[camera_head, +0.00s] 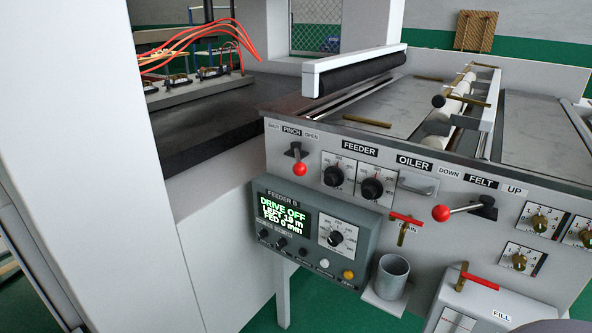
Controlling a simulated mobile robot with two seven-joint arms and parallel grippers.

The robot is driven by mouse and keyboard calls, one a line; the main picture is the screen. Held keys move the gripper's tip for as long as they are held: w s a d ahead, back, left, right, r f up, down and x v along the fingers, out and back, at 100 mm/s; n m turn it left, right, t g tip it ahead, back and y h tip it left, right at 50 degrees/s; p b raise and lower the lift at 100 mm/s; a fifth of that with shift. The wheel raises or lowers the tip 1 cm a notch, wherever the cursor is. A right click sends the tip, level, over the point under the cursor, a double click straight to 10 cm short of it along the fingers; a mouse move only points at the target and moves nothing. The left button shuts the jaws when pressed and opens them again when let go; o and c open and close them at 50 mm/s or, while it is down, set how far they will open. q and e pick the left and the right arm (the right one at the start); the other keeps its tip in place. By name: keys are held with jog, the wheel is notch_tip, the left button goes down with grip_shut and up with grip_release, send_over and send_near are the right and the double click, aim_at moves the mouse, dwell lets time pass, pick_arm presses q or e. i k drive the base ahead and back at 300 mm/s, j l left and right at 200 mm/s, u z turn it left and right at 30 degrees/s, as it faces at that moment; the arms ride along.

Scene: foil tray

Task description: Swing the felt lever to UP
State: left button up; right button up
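The felt lever has a red ball knob (441,213) on a metal rod that runs to a black pivot (485,208) on the front panel. The rod points left from the pivot, so the knob sits on the DOWN side. The DOWN label (449,172) is above and left of the FELT label (480,182), and the UP label (514,190) is to its right. Neither of my grippers shows in this view. A dark rounded shape at the bottom right edge is too cut off to identify.
The pinch lever (299,168) with a red knob is at the panel's left. A red-handled drain valve (406,219) is just left of the felt lever. A grey cup (391,277) and display box (318,233) project below. Numbered dials (540,219) are at right.

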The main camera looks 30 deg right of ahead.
aim_at(486, 204)
jog(key=k+l+z, duration=0.1)
jog(key=z, duration=1.65)
jog(key=i+l+u, duration=0.1)
jog(key=i+l, duration=0.1)
jog(key=i, duration=0.05)
